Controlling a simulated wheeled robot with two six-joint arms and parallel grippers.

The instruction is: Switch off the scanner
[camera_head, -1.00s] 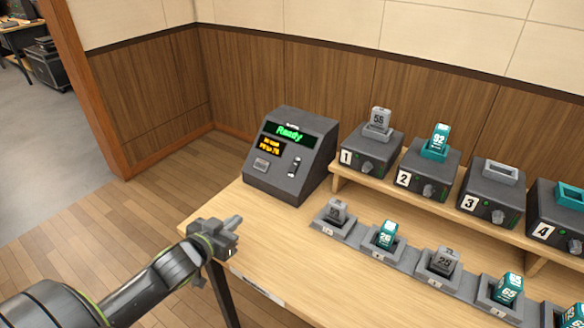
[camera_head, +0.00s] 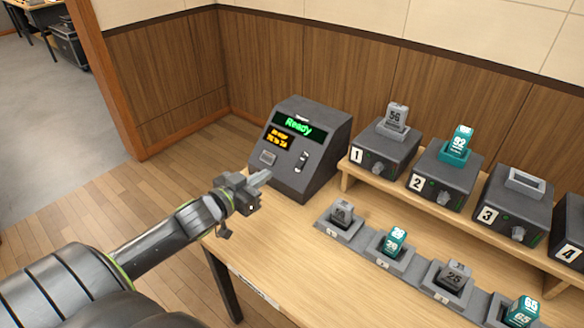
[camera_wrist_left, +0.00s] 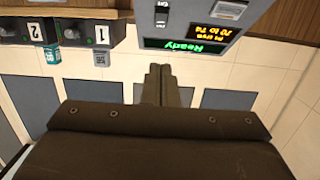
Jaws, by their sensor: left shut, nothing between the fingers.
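The scanner (camera_head: 299,150) is a dark grey box on the table's far left corner. Its green screen (camera_head: 298,125) reads "Ready", with a smaller orange display below. A light grey button (camera_head: 268,157) and a rocker switch (camera_head: 302,161) sit on its sloped front. My left gripper (camera_head: 262,178) is shut and empty, just in front of the scanner's lower left front. In the left wrist view its fingers (camera_wrist_left: 159,84) point toward the scanner (camera_wrist_left: 195,28), which appears upside down with the switch (camera_wrist_left: 162,14) near the top. My right gripper is not in view.
Numbered dark boxes, including box 1 (camera_head: 383,149) and box 2 (camera_head: 440,178), stand on a raised wooden shelf to the right. Several grey holders with grey or teal blocks line the table (camera_head: 290,245) in front. Wood panelling (camera_head: 330,60) stands behind the scanner.

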